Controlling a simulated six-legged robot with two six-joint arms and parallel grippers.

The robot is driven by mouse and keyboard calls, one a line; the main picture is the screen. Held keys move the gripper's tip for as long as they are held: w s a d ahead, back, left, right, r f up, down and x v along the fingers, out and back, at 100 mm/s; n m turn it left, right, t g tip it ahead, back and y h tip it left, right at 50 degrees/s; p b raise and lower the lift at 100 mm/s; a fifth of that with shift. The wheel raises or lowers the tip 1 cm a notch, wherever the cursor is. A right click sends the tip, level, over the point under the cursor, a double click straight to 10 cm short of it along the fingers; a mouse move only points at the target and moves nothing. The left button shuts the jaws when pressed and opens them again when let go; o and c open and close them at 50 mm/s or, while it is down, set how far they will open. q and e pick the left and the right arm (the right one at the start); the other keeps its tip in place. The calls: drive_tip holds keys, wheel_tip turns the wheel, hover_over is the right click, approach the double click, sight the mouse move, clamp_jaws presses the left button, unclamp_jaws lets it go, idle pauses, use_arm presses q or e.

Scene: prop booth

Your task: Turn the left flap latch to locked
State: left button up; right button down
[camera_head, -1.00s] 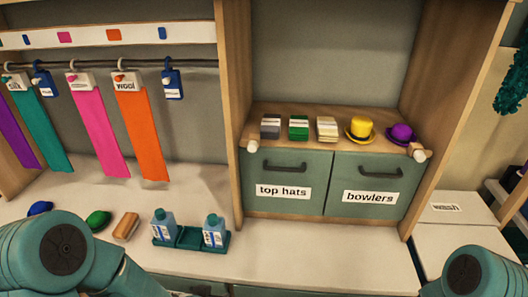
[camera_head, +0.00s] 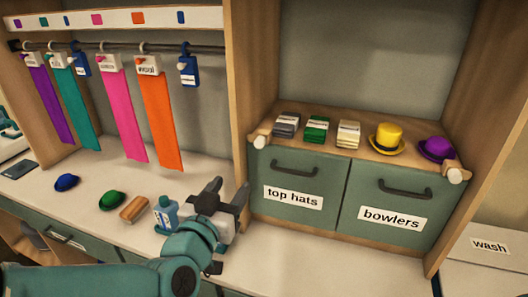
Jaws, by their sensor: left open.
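The left flap latch (camera_head: 261,142) is a small wooden piece with a pale rounded end. It sits at the upper left corner of the green "top hats" flap (camera_head: 293,210), which is shut. My left gripper (camera_head: 228,188) is open and empty, its dark fingers pointing up, below and left of the latch and apart from it. A similar latch (camera_head: 456,172) sits at the upper right corner of the "bowlers" flap (camera_head: 400,186), also shut. I cannot tell which setting either latch is in. My right gripper is out of view.
Cloth stacks, a yellow hat (camera_head: 387,138) and a purple hat (camera_head: 436,150) stand on the shelf above the flaps. Coloured scarves hang from a rail at left. The counter before the flaps is clear.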

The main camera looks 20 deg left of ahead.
use_arm(q)
drive_tip(key=p, duration=0.4)
approach(258, 144)
drive_tip(key=w, duration=0.8)
drive_tip(key=shift+w, duration=0.1)
drive_tip(key=shift+d+f, duration=0.1)
drive_tip(key=shift+w, duration=0.1)
clamp_jaws()
